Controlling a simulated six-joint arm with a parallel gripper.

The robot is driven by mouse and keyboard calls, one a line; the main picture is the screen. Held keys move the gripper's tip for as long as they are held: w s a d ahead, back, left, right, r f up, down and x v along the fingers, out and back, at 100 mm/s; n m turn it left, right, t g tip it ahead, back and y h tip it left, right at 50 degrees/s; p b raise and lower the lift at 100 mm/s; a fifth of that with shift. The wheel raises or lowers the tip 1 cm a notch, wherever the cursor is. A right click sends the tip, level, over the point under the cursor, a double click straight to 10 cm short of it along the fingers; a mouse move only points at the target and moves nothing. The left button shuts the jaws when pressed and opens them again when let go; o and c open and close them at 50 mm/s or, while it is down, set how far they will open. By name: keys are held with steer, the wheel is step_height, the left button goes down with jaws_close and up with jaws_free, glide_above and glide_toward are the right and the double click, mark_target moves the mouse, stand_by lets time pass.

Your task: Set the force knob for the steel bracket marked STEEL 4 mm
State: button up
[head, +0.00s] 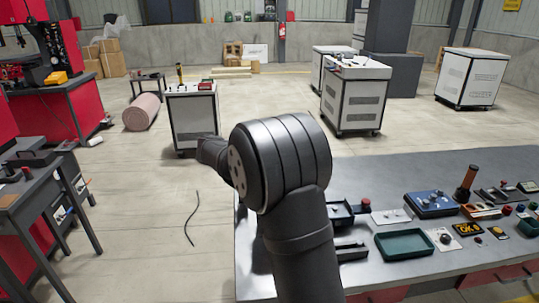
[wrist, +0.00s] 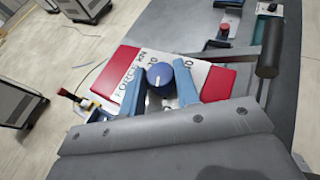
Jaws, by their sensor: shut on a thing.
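In the wrist view, a round blue knob (wrist: 160,74) with a white pointer line stands on a white plate (wrist: 146,59). The plate carries black lettering that seems to read FORCE kN, partly covered. The two blue fingers of my gripper (wrist: 161,84) are on either side of the knob and shut on it. The pointer line runs roughly up and down in the picture. The scale marks are too small or hidden to read. In the head view my arm hides the knob and my gripper. I cannot make out a bracket marked STEEL 4 mm.
Red blocks (wrist: 218,83) flank the plate. A dark cylinder (wrist: 268,57) and a red button (wrist: 225,28) stand to the right. In the head view, the grey bench (head: 390,165) holds a green tray (head: 404,244) and a blue box (head: 431,203). Wheeled cabinets (head: 355,97) stand behind.

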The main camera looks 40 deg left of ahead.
steer(key=m+h, duration=0.1)
steer(key=m+g+h, duration=0.1)
steer(key=m+h, duration=0.1)
steer(key=m+g+h, duration=0.1)
steer(key=shift+w+a+f+h, duration=0.1)
steer(key=shift+w+a+h, duration=0.05)
steer(key=shift+a+h, duration=0.15)
steer(key=shift+w+a+m+g+h, duration=0.1)
steer(key=shift+m+g+h, duration=1.35)
steer(key=shift+m, duration=0.45)
steer(key=shift+g+h, duration=0.25)
steer(key=o, duration=1)
